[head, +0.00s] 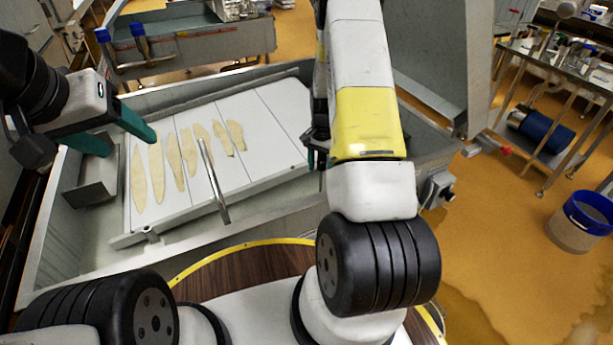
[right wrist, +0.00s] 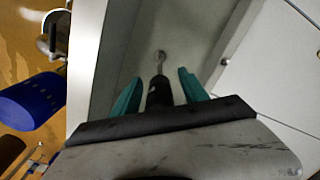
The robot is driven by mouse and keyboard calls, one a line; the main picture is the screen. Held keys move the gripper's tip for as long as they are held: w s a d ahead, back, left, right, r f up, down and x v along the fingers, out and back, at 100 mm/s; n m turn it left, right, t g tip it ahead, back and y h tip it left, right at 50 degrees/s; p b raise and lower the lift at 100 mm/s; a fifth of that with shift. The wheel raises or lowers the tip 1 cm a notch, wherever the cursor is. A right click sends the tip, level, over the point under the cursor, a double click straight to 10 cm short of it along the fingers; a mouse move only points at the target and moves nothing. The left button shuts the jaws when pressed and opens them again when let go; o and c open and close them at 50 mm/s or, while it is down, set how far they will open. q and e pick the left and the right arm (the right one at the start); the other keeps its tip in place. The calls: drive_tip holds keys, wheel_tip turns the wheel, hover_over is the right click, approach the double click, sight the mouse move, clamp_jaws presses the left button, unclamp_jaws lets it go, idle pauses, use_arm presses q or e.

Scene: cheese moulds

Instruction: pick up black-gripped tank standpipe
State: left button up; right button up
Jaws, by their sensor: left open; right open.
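The black-gripped tank standpipe (right wrist: 157,90) shows in the right wrist view, its dark grip between the teal fingers and a small metal end beyond it. My right gripper (right wrist: 160,78) is open, with a finger on either side of the standpipe and visible gaps. In the head view my right gripper (head: 318,158) is mostly hidden by my right arm, and I cannot make out the standpipe there. My left gripper (head: 132,146) is open and empty above the left part of the metal tank (head: 75,237).
White boards (head: 265,125) in the tank carry several pale flat pieces (head: 188,150). A blue-rimmed bucket (head: 585,222) stands on the floor at right. A steel trolley (head: 540,75) stands behind it.

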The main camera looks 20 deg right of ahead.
drive_tip(key=shift+f, duration=0.8)
clamp_jaws()
idle(0.8)
